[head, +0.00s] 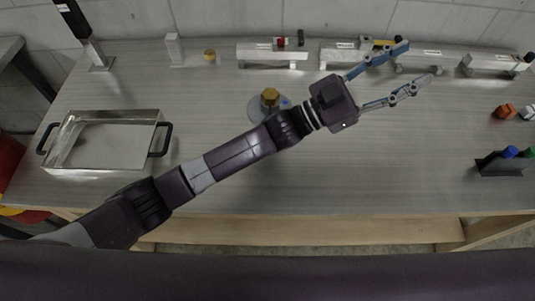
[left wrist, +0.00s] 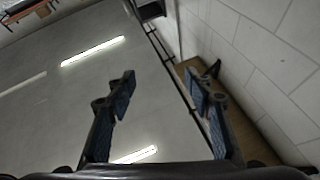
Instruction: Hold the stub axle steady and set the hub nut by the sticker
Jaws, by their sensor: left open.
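My left arm reaches across the bench from the lower left. Its gripper (head: 416,62) is open and empty, pointing to the upper right near the back row of labelled blocks. In the left wrist view the two fingers (left wrist: 160,88) stand apart with nothing between them. A round grey base carrying a brass-coloured, nut-like piece (head: 270,96) stands behind my forearm, partly hidden; a small blue spot shows beside it. I cannot tell for sure whether this is the stub axle with its hub nut. No sticker can be made out clearly. My right gripper is out of view.
A metal tray with black handles (head: 104,140) sits at the left. Labelled silver blocks (head: 272,54) line the back. A small brass piece (head: 210,54) stands at the back left. A dark holder with blue and green tops (head: 500,165) is at the right.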

